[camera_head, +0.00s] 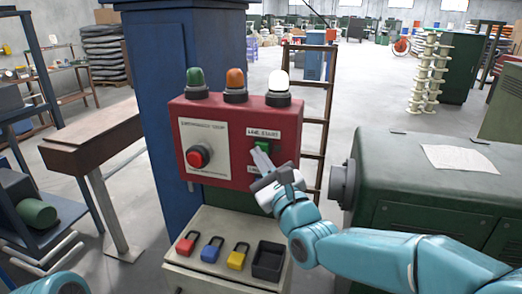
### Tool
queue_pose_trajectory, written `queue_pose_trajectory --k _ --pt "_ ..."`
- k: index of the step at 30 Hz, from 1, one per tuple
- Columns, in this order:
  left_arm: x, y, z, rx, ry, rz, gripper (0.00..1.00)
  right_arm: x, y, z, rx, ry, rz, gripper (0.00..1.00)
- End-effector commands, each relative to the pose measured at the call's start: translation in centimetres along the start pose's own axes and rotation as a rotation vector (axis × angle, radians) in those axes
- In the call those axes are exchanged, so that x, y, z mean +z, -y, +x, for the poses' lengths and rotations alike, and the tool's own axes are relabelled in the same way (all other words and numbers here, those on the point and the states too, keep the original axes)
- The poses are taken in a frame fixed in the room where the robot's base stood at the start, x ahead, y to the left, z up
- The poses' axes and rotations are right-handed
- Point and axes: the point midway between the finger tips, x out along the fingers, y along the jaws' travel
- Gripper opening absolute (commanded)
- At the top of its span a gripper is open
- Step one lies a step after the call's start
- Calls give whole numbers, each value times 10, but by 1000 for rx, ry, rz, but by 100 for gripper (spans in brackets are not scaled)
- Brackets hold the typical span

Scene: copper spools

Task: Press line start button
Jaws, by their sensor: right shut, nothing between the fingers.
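A red control box (229,115) is mounted on a blue column. Its right side has a small label reading "LINE START" (263,133) above a green button (265,147). My right gripper (260,155) is shut and empty, with its fingertips at or just below the green button. I cannot tell whether they touch it, and they hide part of the button and the label below. A red emergency stop button (198,156) sits on a pale plate at the left of the box. Only a blue part of my left arm shows at the bottom left; its gripper is out of view.
Green, orange and white lamps (278,84) stand on the box. Below is a pale cabinet (222,227) with red, blue and yellow padlocks (237,257) and a black tray (268,260). A green machine (420,190) stands right, a brown bench (92,150) left.

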Motion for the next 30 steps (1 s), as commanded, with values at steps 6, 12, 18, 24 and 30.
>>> queue_pose_trajectory --k 6,12,18,24,30 --pt "0 0 1 0 0 0 49 -2 1 2 0 0 0 0" --pt "0 1 2 0 0 0 49 -3 2 3 0 -1 1 0" --pt "0 1 4 0 0 0 49 -4 4 5 0 -1 1 0" --pt "0 2 4 0 0 0 49 -5 5 7 -1 0 0 0" --pt "0 2 4 0 0 0 49 -5 5 6 -1 0 1 0"
